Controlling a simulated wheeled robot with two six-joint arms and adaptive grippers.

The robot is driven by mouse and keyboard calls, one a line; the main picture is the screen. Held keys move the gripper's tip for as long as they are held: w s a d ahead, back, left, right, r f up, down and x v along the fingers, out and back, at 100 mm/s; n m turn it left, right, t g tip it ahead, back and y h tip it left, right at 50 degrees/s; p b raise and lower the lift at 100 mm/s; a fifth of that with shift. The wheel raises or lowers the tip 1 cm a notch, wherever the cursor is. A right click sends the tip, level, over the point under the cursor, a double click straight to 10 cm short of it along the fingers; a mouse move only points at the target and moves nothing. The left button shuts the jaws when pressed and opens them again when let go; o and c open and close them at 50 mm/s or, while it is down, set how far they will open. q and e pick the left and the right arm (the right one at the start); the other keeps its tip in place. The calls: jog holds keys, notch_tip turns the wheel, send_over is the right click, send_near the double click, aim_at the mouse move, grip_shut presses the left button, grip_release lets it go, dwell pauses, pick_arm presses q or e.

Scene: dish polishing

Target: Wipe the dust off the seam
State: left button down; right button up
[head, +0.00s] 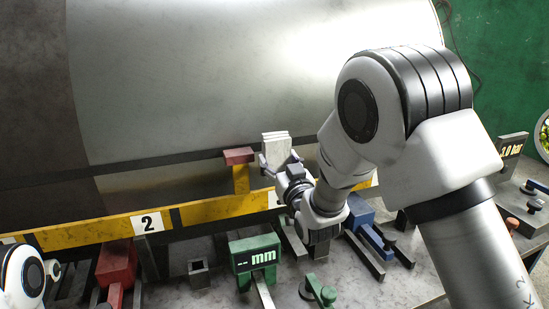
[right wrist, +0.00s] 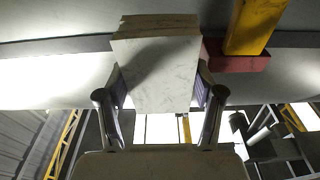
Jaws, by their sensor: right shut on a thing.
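A large grey metal cylinder (head: 230,70) lies across the back. A curved edge at its left divides a darker brown section (head: 35,90) from the bright one, and a dark band (head: 130,170) runs along its lower side; I cannot tell which is the seam, and no dust stands out clearly. My right gripper (head: 283,166) is shut on a white layered pad (head: 275,146), held upright in front of the cylinder's lower side. In the right wrist view the pad (right wrist: 158,70) sits between both fingers, its far end overlapping the dark band. Contact cannot be told. My left gripper is out of view.
A yellow rail (head: 205,211) marked 2 runs below the cylinder. A red-topped yellow support (head: 239,157) stands just left of the pad. A green "mm" gauge (head: 256,253), a red block (head: 115,264) and a blue tool (head: 371,238) crowd the bench.

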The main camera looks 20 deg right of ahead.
jog(key=shift+s, duration=0.75)
jog(key=shift+s+d+b, duration=0.1)
jog(key=shift+s+b, duration=0.4)
jog(key=shift+s, duration=1)
jog(key=shift+w, duration=0.15)
jog(key=w, duration=0.2)
jog(key=w+f, duration=0.1)
jog(key=w+b, duration=0.1)
jog(key=w, duration=0.1)
jog(key=shift+w+f, duration=0.35)
jog(key=shift+f, duration=0.05)
jog(key=shift+w+f, duration=0.1)
jog(key=shift+w, duration=0.45)
